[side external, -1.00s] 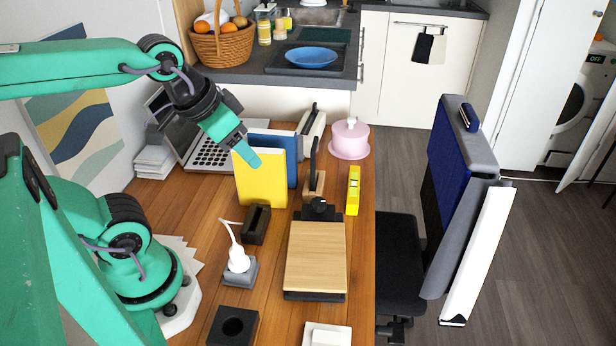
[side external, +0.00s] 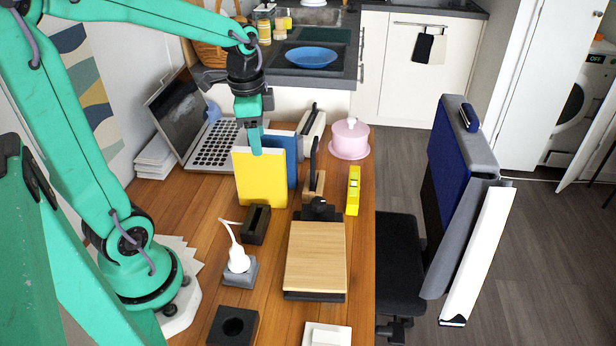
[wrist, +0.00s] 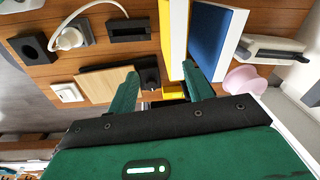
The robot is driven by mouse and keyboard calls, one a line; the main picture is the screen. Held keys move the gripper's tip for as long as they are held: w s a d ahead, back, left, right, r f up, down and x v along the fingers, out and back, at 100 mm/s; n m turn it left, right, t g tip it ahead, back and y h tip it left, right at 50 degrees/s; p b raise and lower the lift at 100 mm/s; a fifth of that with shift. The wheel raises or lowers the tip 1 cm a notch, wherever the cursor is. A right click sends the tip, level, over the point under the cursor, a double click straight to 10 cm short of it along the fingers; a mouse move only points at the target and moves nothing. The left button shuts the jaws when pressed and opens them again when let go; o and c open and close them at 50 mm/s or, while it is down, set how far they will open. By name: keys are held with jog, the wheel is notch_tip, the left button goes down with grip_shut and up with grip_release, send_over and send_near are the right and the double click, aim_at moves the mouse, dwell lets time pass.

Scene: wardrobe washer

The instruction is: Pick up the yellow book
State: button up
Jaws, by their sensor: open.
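The yellow book (side external: 261,180) stands upright on the wooden desk, with the blue book (side external: 283,146) upright just behind it. My gripper (side external: 256,152) points down at the yellow book's top edge, and one finger overlaps its upper face in the side view. In the wrist view my gripper (wrist: 160,70) is open. The yellow book (wrist: 173,38) reaches into the space between the fingers, nearer the right finger. That right finger lies by the gap between the yellow book and the blue book (wrist: 212,42). I cannot tell whether it touches either book.
A laptop (side external: 215,147) stands behind on the left. A black holder (side external: 256,224), a white plug on a grey socket (side external: 240,272), a wooden board (side external: 316,257), a yellow tool (side external: 353,190) and a pink cake box (side external: 349,140) stand around the books.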

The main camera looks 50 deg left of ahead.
aim_at(260, 164)
jog(key=shift+m+g, duration=0.6)
jog(key=shift+m, duration=0.3)
jog(key=shift+w+a+f, duration=0.35)
jog(key=shift+a+f, duration=0.3)
jog(key=shift+a, duration=0.1)
jog(key=shift+w+a+f, duration=0.35)
jog(key=shift+a+f, duration=0.25)
jog(key=shift+a, duration=0.15)
jog(key=shift+f, duration=0.1)
jog(key=shift+f, duration=1.2)
jog(key=shift+f, duration=0.1)
jog(key=shift+w+f, duration=0.1)
jog(key=shift+f, duration=2.4)
jog(key=shift+c, duration=0.2)
grip_shut()
